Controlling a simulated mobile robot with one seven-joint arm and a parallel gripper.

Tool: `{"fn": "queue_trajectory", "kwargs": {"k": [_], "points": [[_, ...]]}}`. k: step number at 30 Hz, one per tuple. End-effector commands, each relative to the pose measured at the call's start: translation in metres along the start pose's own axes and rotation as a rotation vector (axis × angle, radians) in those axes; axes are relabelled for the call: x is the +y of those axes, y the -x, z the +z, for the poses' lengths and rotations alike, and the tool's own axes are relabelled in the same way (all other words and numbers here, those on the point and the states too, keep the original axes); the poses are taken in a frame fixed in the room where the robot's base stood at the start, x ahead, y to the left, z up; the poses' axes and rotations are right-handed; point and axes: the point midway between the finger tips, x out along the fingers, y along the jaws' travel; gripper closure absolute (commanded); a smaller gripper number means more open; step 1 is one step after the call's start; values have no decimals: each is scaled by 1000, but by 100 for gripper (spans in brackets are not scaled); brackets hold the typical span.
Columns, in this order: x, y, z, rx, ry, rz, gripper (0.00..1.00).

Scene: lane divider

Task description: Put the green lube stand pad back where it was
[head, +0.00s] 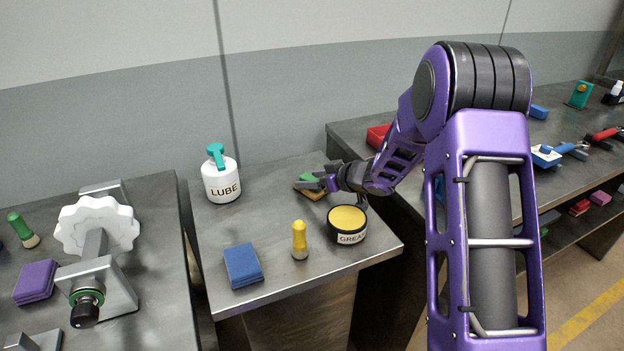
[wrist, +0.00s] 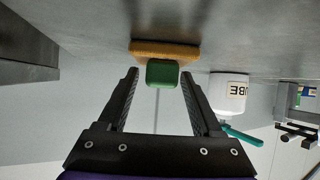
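A small green block (wrist: 162,73) sits on an orange-brown slab (wrist: 165,50) on the grey stand top, straight ahead of my gripper in the wrist view, which is upside down. In the head view the green part (head: 309,177) and the brown slab (head: 309,191) show near the stand's back right, partly hidden by my gripper (head: 322,183). My gripper (wrist: 160,73) is open, with its fingertips close to either side of the green block. A gap shows at the left finger; contact at the right finger is unclear. A white LUBE bottle (head: 221,181) with a teal top stands to the left.
A yellow-topped GREASE tin (head: 347,224), a yellow peg-like item (head: 299,240) and a blue pad (head: 242,265) stand on the same stand top (head: 270,215). A red tray (head: 377,136) is on the bench at right. The stand's middle is clear.

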Motion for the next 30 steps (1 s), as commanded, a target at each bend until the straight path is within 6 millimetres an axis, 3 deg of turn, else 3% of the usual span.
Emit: {"fn": "queue_trajectory", "kwargs": {"k": [11,24,30], "points": [[1,7,-5,0,1,2,33],[1,95,-5,1,0,3,33],[0,118,-4,0,0,0,33]]}}
